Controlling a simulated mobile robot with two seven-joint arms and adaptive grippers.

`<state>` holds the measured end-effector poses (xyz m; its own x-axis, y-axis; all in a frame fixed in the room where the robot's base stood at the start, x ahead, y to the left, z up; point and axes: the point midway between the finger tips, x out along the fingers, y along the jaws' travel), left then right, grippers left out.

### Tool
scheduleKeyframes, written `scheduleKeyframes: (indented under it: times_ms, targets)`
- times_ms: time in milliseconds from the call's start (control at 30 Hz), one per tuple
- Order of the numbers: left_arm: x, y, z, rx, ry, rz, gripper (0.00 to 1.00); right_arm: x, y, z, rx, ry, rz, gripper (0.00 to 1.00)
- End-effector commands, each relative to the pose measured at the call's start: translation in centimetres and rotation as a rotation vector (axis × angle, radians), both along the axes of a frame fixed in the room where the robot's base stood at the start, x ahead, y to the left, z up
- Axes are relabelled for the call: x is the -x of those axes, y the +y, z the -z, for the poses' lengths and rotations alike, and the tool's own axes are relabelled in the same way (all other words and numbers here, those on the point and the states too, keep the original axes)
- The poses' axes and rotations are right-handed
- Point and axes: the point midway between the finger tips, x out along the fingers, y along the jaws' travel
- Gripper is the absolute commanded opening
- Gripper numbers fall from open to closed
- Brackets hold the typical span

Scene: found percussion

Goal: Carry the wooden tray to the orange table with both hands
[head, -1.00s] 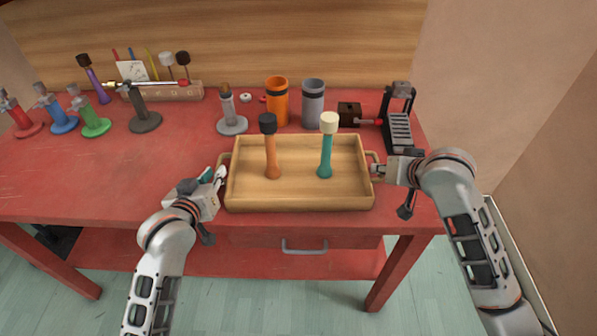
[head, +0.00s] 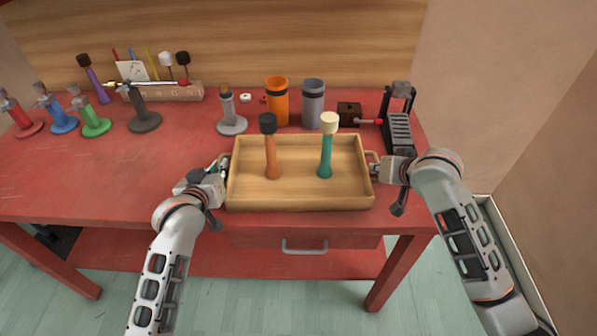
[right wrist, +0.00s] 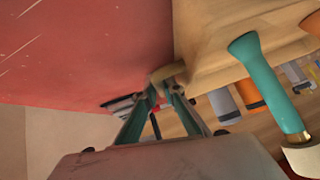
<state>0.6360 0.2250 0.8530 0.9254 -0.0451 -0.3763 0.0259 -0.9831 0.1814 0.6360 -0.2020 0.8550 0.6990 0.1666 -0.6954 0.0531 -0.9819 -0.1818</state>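The wooden tray (head: 300,203) rests on the red table (head: 120,180) near its front edge. An orange-handled shaker-like piece with a dark top (head: 272,150) and a teal one with a cream top (head: 326,150) stand upright in it. My left gripper (head: 220,168) is at the tray's left handle; its fingers are partly hidden, so its grip is unclear. My right gripper (head: 375,169) is at the right handle. In the right wrist view its fingers (right wrist: 163,90) close in on both sides of the wooden handle (right wrist: 167,72). No orange table is in view.
Behind the tray stand an orange cup (head: 277,105), a grey cup (head: 313,108) and a grey stand (head: 231,123). A black metal device (head: 398,130) is close behind my right gripper. Several coloured stands are at the left. The table's front left is clear.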

Motion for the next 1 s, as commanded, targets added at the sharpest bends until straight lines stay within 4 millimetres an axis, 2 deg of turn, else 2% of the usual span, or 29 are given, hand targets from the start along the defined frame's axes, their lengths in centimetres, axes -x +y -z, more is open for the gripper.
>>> scheduleKeyframes:
  times_ms: [367, 1000]
  targets:
    - [-0.1, 0.0, -0.6, 0.001, -0.005, -0.001, 0.0, -0.1, 0.0, -0.6, 0.0, -0.004, 0.001, 0.0]
    - [-0.1, 0.0, -5.1, 0.0, -0.007, 0.0, 0.0, -0.1, -0.1, -5.1, 0.0, -0.006, 0.001, 0.0]
